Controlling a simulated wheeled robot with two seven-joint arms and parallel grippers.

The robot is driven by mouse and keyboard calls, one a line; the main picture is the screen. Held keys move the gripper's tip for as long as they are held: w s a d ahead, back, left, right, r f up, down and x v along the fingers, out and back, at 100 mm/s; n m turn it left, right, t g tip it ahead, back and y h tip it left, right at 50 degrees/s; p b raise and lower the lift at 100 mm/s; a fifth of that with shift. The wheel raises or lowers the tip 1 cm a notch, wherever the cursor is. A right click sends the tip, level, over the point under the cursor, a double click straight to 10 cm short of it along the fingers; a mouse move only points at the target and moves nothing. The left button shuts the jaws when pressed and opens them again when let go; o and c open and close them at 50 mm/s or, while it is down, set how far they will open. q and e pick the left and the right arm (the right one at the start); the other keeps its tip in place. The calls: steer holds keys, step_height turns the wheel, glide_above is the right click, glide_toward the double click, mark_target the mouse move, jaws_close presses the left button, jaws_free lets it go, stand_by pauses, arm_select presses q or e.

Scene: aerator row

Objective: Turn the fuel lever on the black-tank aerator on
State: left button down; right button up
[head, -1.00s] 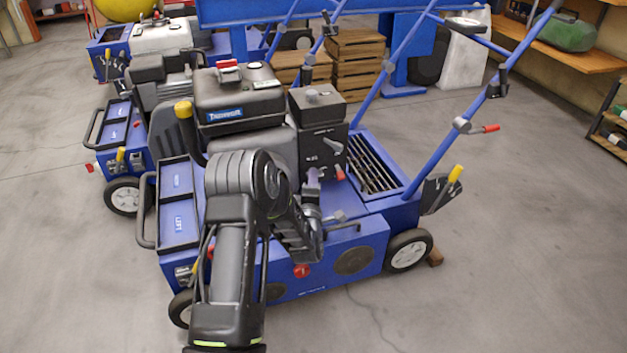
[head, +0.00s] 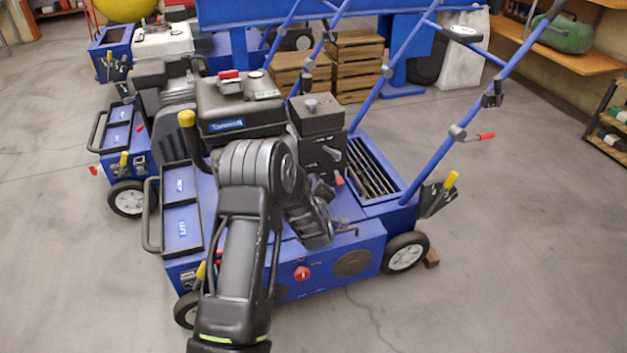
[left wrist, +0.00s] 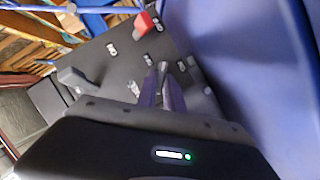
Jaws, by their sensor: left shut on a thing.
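The black-tank aerator is a blue wheeled machine (head: 330,270) in the middle of the head view, with a black tank (head: 238,106) on top. Its black control panel (head: 322,152) faces my left arm and carries a grey lever and a red lever (head: 339,179). In the left wrist view the panel (left wrist: 112,75) shows with the red lever (left wrist: 143,22) and a dark grey lever (left wrist: 75,78). My left gripper (left wrist: 161,82) reaches the panel, its fingers close together and shut on a small part, apparently the fuel lever, mostly hidden between them. My right gripper is out of view.
A white-tank aerator (head: 163,40) stands behind to the left. Blue handlebars (head: 480,110) rise at the right of the near machine. Wooden crates (head: 355,65) stand at the back.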

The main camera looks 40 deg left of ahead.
arm_select(q)
steer(key=shift+w+d+r+m+g+y+p, duration=0.15)
steer(key=shift+m+g+y+p, duration=0.3)
steer(key=shift+m+g+p, duration=1)
steer(key=shift+w+d+f+m+g+y+p, duration=0.15)
steer(key=shift+m+g+y+p, duration=0.4)
steer(key=shift+m+p, duration=1.6)
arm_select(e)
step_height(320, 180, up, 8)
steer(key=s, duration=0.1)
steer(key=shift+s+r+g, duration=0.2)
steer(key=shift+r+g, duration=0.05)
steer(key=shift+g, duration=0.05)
arm_select(q)
steer(key=shift+a+r, duration=0.1)
steer(key=c, duration=1.5)
jaws_free()
steer(key=shift+o, duration=0.2)
steer(key=shift+r, duration=0.1)
